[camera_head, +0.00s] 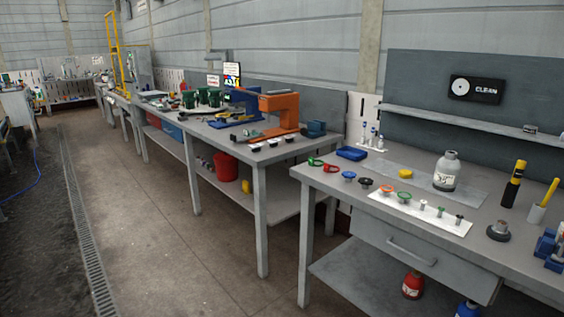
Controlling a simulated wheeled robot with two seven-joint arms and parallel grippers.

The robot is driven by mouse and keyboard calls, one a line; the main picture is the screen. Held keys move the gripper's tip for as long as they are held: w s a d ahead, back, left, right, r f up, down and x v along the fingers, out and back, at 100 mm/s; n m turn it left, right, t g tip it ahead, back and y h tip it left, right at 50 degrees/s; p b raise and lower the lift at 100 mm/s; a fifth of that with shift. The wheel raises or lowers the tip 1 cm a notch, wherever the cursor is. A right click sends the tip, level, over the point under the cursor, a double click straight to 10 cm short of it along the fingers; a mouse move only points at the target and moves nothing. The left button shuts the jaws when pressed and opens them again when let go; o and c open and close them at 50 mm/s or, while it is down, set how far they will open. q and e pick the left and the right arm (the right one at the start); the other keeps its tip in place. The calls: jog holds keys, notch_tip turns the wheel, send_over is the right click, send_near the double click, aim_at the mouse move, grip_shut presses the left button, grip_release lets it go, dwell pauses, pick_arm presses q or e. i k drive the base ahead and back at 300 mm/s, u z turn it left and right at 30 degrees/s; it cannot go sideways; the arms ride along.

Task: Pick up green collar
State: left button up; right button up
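Several green things show on the right workbench (330,184). A flat green ring (314,162) lies at the bench's left end, beside a red ring (331,168). A green round part (404,196) sits in a row of small parts on a white strip, right of an orange-red one (387,189). A smaller green part (440,211) stands farther right in that row. I cannot tell for sure which one is the collar. Neither of my grippers is in view.
A grey-white bottle (446,172), a yellow item (405,173) and a blue tray (351,153) stand behind the row. A black-yellow tool (513,185) is at the right. The drawer (420,258) is shut. The floor (150,230) at left is clear.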

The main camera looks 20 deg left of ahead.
aim_at(311, 160)
jog(key=u, duration=0.85)
jog(key=i, duration=0.8)
jog(key=u, duration=0.45)
jog(key=i, duration=0.95)
jog(key=z, duration=0.6)
